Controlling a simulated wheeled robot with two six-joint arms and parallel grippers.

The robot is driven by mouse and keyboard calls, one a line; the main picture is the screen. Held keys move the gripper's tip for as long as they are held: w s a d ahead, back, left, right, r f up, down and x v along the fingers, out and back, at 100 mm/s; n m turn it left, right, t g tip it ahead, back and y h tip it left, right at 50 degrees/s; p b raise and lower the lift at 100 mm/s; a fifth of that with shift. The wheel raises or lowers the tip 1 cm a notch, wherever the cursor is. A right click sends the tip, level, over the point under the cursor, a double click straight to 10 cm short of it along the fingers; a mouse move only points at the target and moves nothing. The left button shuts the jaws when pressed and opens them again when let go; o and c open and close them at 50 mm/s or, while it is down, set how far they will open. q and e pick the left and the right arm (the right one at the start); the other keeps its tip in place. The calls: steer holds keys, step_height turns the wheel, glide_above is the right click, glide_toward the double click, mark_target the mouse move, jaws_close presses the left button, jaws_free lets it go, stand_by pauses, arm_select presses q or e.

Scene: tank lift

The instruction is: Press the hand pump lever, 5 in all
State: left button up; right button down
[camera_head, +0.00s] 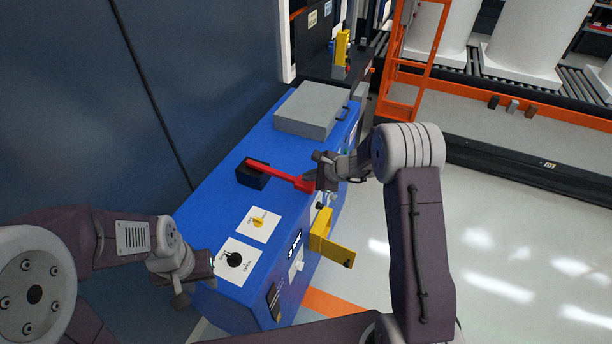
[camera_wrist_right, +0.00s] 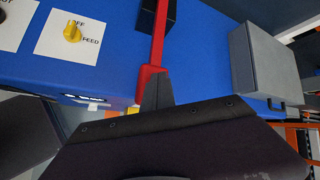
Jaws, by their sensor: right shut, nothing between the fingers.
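The red hand pump lever (camera_head: 278,174) comes out of a black block (camera_head: 251,176) on top of the blue cabinet (camera_head: 222,206) and reaches to the right. My right gripper (camera_head: 318,184) is shut at the lever's outer end, with nothing between its fingers. In the right wrist view the lever (camera_wrist_right: 158,47) runs up to the black block, and my gripper's tip (camera_wrist_right: 156,88) is at its red end; whether they touch is hard to tell. My left gripper (camera_head: 185,290) is at the cabinet's near left end, away from the lever; its fingertips are unclear.
A yellow selector knob (camera_head: 257,222) and a black knob (camera_head: 234,259) sit on white plates nearer me. A yellow handle (camera_head: 330,242) sticks out from the cabinet's right side. A grey box (camera_head: 311,108) stands at the far end. Open floor lies to the right.

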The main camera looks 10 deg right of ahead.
steer(key=shift+r+p, duration=0.95)
steer(key=shift+r, duration=0.5)
steer(key=shift+r, duration=0.1)
step_height(320, 180, up, 5)
steer(key=p, duration=0.3)
steer(key=shift+p, duration=0.35)
stand_by(1.4)
